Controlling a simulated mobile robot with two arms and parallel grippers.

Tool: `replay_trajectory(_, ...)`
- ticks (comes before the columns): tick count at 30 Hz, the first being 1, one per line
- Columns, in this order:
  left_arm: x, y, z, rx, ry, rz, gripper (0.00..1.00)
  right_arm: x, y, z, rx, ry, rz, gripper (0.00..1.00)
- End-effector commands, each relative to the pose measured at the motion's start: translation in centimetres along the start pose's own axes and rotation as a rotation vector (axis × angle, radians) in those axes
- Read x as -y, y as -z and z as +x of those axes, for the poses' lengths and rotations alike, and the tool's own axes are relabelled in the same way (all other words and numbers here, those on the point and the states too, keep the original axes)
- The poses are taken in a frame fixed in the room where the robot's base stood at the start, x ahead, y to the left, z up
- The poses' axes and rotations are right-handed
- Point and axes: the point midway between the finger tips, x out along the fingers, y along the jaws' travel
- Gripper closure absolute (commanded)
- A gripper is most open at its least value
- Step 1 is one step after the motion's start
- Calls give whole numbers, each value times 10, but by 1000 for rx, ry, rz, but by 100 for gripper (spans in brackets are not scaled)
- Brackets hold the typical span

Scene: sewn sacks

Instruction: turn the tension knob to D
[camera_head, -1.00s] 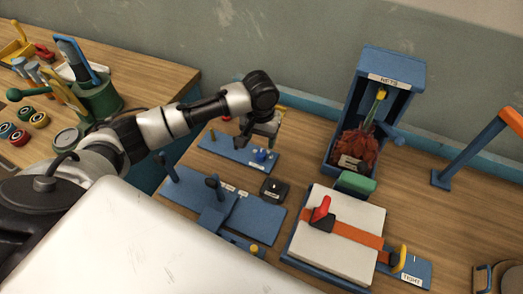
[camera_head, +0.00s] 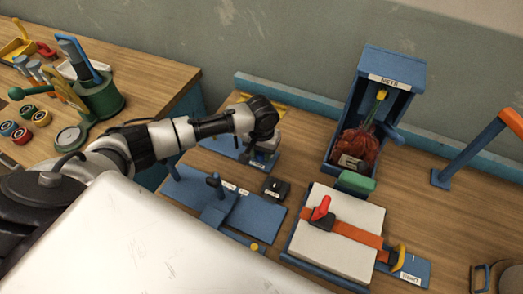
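My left arm comes in from the left, and its gripper (camera_head: 259,160) points down over the right part of a small blue plate (camera_head: 222,148) near the back of the bench. The gripper covers the spot on this plate where a small blue piece stood; whether that piece is the tension knob, and whether the fingers touch it, I cannot tell. The finger gap is too small and dark to read. No letter D is legible. My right gripper is not in view.
In front are a small black box (camera_head: 276,189) and a blue board with upright posts (camera_head: 255,218). A strapped white pad (camera_head: 342,250) lies to the right. Behind it stands a blue bin marked NETS (camera_head: 396,62) holding a red net (camera_head: 357,147). Bare wood (camera_head: 440,215) shows at right.

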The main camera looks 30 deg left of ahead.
Motion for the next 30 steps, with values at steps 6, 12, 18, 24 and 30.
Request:
replay_trajectory(6,0,0,0,0,0,2,89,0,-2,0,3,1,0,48)
replay_trajectory(12,0,0,-2,1,0,38,89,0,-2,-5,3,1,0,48)
replay_trajectory(18,0,0,-3,1,-1,144,89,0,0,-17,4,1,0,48)
replay_trajectory(24,0,0,-4,2,-1,315,89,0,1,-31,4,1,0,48)
replay_trajectory(30,0,0,-4,0,-2,505,89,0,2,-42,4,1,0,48)
